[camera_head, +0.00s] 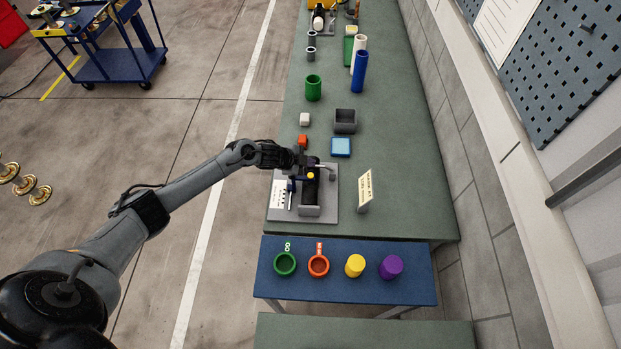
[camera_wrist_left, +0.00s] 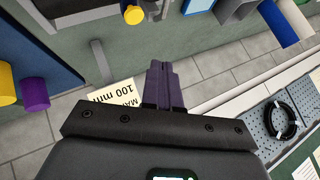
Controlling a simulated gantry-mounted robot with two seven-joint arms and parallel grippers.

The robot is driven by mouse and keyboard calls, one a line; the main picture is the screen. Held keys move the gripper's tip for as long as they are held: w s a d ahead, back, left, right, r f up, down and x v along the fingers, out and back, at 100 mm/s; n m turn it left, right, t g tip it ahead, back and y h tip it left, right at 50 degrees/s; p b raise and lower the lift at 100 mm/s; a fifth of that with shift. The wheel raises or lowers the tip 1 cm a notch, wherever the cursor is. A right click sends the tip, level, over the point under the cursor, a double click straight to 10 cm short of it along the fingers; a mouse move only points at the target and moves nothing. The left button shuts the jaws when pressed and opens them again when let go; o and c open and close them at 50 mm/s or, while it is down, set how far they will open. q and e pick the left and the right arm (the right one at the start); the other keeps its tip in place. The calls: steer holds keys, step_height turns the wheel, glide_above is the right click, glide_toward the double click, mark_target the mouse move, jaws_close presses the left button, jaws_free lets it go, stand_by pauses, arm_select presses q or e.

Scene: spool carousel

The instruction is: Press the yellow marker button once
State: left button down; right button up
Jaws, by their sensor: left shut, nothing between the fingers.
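The yellow marker button (camera_head: 310,175) is a small round yellow knob on a dark device (camera_head: 309,197), which stands on a grey plate (camera_head: 328,211) on the green bench. In the left wrist view the yellow button (camera_wrist_left: 133,15) shows at the top edge, to the left of the fingers. My left gripper (camera_head: 303,160) is just behind the button, towards the far side of the device. Its dark fingers (camera_wrist_left: 161,75) are together with nothing between them. They look apart from the button, but the exact gap is hard to tell. My right gripper is not in view.
A sign (camera_head: 365,188) stands right of the device. A light blue box (camera_head: 341,147), an orange block (camera_head: 303,141) and a grey bin (camera_head: 345,120) lie behind. A blue table (camera_head: 345,291) in front holds two rings, a yellow cylinder (camera_head: 355,265) and a purple one (camera_head: 391,267).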

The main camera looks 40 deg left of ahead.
mark_target(308, 177)
arm_select(q)
steer(key=shift+f+b, duration=1.35)
steer(key=shift+f, duration=0.75)
steer(key=shift+f, duration=0.2)
steer(key=shift+f+b, duration=0.25)
steer(key=shift+b, duration=0.05)
steer(key=shift+f+b, duration=0.4)
steer(key=shift+f, duration=0.15)
stand_by(1.0)
steer(key=shift+r, duration=0.1)
stand_by(0.3)
steer(key=shift+r+p, duration=0.9)
step_height(308, 177, up, 5)
steer(key=p, duration=0.4)
